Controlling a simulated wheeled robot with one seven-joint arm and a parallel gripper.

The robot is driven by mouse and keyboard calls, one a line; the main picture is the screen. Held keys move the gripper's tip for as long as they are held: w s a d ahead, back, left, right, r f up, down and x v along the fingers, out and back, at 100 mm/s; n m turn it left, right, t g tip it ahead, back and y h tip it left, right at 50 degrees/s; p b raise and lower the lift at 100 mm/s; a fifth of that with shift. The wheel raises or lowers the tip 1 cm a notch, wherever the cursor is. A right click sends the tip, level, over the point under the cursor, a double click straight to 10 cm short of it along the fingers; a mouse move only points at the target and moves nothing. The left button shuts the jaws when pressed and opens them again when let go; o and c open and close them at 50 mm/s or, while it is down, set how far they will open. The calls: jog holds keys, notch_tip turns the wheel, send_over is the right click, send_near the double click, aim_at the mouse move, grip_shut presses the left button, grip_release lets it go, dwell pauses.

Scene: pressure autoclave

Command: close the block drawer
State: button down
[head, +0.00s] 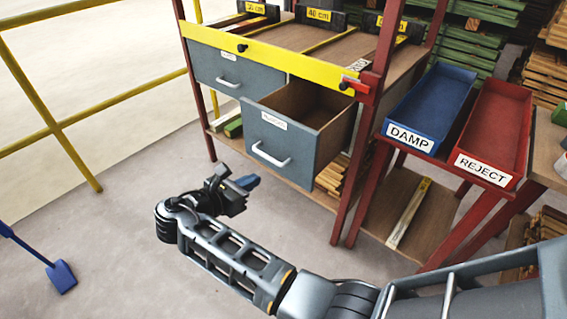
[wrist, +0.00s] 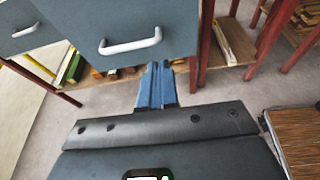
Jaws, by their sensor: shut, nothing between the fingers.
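The block drawer, a grey drawer (head: 283,145), is pulled well out of the workbench at its right side, and its brown inside shows empty where visible. Its front has a white label too small to read surely and a pale handle (head: 271,157). In the wrist view the drawer front (wrist: 140,15) fills the top, with the handle (wrist: 131,45) hanging on it. My gripper (head: 247,182) is in front of the drawer and below its handle, apart from it. Its blue fingers (wrist: 157,84) are shut together and empty, pointing towards the drawer's lower part.
A second grey drawer (head: 232,72) at the left sits closed. Red posts (head: 372,130) stand right of the open drawer. A blue DAMP tray (head: 432,105) and a red REJECT tray (head: 495,130) lie on the right stand.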

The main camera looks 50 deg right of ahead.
jog(key=r, duration=0.1)
send_near(291, 155)
jog(key=x, duration=0.5)
jog(key=shift+a+f, duration=0.1)
jog(key=shift+f, duration=0.1)
jog(key=shift+w+d, duration=0.1)
jog(key=shift+d, duration=0.65)
jog(key=shift+d, duration=0.1)
jog(key=d+b, duration=0.2)
jog(key=d, duration=2.1)
jog(key=shift+w+d, duration=0.15)
jog(key=shift+w, duration=0.15)
